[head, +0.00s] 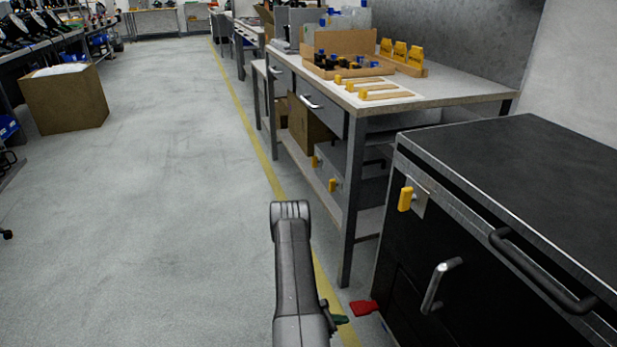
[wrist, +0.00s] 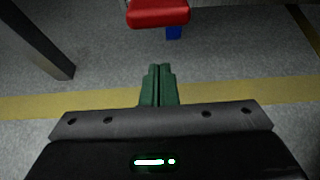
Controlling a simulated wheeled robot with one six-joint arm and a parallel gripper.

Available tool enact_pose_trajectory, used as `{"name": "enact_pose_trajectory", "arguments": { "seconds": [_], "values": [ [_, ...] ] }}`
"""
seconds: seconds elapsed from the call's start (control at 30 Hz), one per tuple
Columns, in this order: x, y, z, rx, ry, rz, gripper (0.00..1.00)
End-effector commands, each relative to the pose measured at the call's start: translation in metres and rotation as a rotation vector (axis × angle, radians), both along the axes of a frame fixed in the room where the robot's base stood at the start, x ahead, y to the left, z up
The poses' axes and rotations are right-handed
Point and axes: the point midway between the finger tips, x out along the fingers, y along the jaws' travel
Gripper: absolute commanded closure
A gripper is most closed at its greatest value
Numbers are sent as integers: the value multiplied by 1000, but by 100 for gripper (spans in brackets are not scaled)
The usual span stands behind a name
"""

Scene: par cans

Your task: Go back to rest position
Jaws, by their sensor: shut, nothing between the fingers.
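My gripper (wrist: 159,68) shows in the wrist view with its two green fingers together and nothing between them. In the head view my gripper (head: 341,320) is low over the floor near the yellow line, partly hidden behind my arm. A red object (head: 364,307) is just right of the fingers, by the foot of the black cabinet. In the wrist view the red object (wrist: 158,13) lies ahead of the fingertips, apart from them, with a blue part (wrist: 173,32) beneath it.
A black cabinet (head: 500,150) with metal handles stands at the right. A workbench (head: 440,92) beyond it holds a wooden tray and yellow-ended pieces. A cardboard box (head: 65,100) stands at the far left. The grey floor (head: 160,200) left of the yellow line is clear.

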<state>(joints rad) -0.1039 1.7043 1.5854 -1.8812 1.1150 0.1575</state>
Motion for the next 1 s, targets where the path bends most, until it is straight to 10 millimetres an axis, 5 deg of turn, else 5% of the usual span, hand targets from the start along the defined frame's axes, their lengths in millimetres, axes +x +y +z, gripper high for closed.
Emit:
{"name": "enact_pose_trajectory", "arguments": {
  "seconds": [0.57, 1.0],
  "values": [
    [-26, 74, 54, 5, 3, 5, 100],
    [-8, 18, 10, 5, 3, -3, 100]
  ]
}}
